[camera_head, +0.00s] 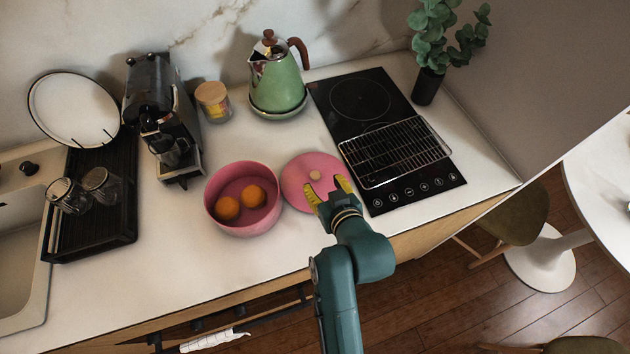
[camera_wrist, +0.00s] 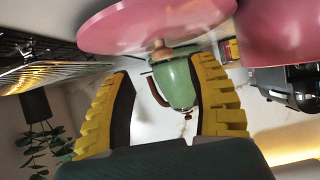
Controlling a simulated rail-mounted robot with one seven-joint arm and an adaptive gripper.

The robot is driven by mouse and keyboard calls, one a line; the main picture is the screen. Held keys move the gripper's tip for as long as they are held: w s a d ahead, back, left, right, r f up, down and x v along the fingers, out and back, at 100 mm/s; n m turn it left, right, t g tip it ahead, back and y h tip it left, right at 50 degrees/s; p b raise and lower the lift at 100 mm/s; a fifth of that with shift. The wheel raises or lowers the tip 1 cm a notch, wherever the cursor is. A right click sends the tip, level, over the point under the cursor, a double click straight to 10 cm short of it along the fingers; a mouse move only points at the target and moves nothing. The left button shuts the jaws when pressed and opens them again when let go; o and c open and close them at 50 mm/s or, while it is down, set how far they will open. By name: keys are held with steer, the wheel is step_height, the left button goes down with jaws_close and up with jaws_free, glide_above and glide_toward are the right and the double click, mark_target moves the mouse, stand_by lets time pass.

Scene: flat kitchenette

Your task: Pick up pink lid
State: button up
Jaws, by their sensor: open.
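The pink lid (camera_head: 298,190) is a round disc with a small light wooden knob (camera_head: 315,174). It lies on the white counter between the pink bowl (camera_head: 235,222) and the black cooktop. My gripper (camera_head: 326,187) is open and empty, with its yellow fingers at the lid's near right part, just short of the knob in the picture. In the wrist view the picture is upside down; the lid (camera_wrist: 135,28) and its knob (camera_wrist: 168,52) show beyond my open gripper (camera_wrist: 168,85). The knob appears between the fingers' directions, apart from both. The exact height gap cannot be told.
The bowl, holding two oranges (camera_head: 253,196), stands close left of the lid. The cooktop (camera_head: 352,100) with a wire rack (camera_head: 394,150) is close right. A green kettle (camera_head: 277,80), a jar (camera_head: 213,101) and a coffee machine (camera_head: 162,120) stand behind. The counter in front is clear.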

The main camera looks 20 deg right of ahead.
mark_target(315, 175)
steer(key=b+x, duration=0.1)
steer(key=x, duration=0.5)
steer(key=shift+w+r, duration=0.1)
steer(key=shift+a, duration=0.1)
jaws_close()
